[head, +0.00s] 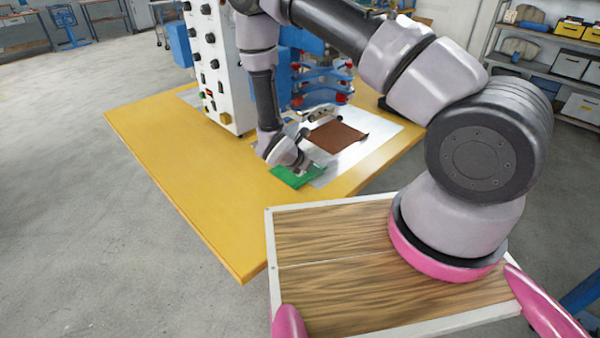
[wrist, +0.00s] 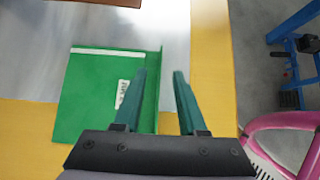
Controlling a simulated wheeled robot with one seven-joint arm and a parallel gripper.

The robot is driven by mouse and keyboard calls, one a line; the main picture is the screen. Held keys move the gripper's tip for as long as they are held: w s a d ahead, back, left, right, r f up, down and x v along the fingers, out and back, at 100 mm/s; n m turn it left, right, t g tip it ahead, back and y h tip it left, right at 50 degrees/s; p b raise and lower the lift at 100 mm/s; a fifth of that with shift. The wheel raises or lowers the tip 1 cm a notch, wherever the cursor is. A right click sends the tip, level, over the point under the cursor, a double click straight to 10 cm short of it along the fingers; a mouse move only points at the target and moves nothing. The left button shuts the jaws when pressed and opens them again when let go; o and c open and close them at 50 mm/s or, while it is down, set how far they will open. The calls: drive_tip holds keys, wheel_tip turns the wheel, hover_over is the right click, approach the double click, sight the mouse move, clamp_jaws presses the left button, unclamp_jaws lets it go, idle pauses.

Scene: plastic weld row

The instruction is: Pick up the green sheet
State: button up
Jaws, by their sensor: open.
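The green sheet (head: 292,176) lies at the near side of the metal plate on the yellow table, partly hidden by my gripper in the head view. In the wrist view the green sheet (wrist: 88,100) shows a white strip along its far edge, a small white label and a raised right edge. My gripper (wrist: 166,75) is open with two dark green fingers. The left finger overlaps the sheet's right part, and the right finger is to the right of the sheet. I cannot tell whether either finger touches the sheet.
A brown sheet (head: 337,136) lies on the metal plate (head: 375,149) behind the green sheet. A white control box (head: 213,75) and a blue machine (head: 315,75) stand at the back of the yellow table (head: 205,165). The table's left and front areas are clear.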

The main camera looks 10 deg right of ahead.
drive_tip(key=shift+x, duration=1.4)
clamp_jaws()
